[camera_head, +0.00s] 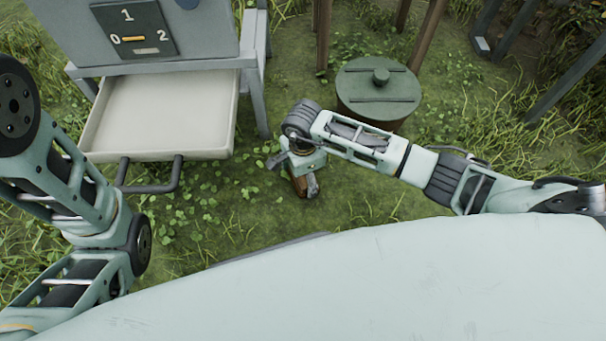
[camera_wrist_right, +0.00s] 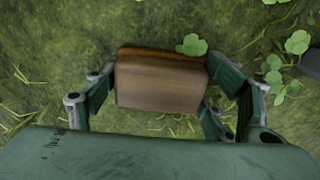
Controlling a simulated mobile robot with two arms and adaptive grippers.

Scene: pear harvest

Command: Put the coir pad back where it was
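The coir pad (camera_wrist_right: 160,84) is a brown block between the two fingers of my right gripper (camera_wrist_right: 162,75) in the right wrist view. The fingertips meet its two sides, so the gripper looks shut on it. In the head view my right gripper (camera_head: 304,178) points down over the grass, with the brown pad (camera_head: 299,187) partly hidden under it. Whether the pad touches the ground is hard to tell. My left arm shows at the left edge of the head view, but its gripper is not in view.
An open, empty pale drawer (camera_head: 160,112) with a dark handle (camera_head: 150,188) juts from a grey cabinet (camera_head: 58,30) with a numbered panel (camera_head: 134,30). A green lidded drum (camera_head: 378,88) stands behind my right arm. Brown and dark legs rise at the back. Grass between drawer and drum is open.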

